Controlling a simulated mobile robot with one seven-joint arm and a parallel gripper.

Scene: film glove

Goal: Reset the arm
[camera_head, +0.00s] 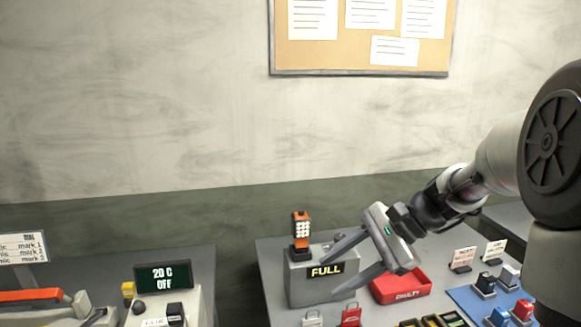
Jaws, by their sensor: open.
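My gripper (345,268) is open, its two fingers spread and pointing down to the left. Nothing shows between the fingers. It hangs over the right-hand bench, in front of a grey box (304,285) with a "FULL" display. My arm comes in from the right edge of the view.
A red tray (411,287) lies right of the gripper, and a blue mat (463,298) with several small blocks lies further right. A gap separates the benches.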

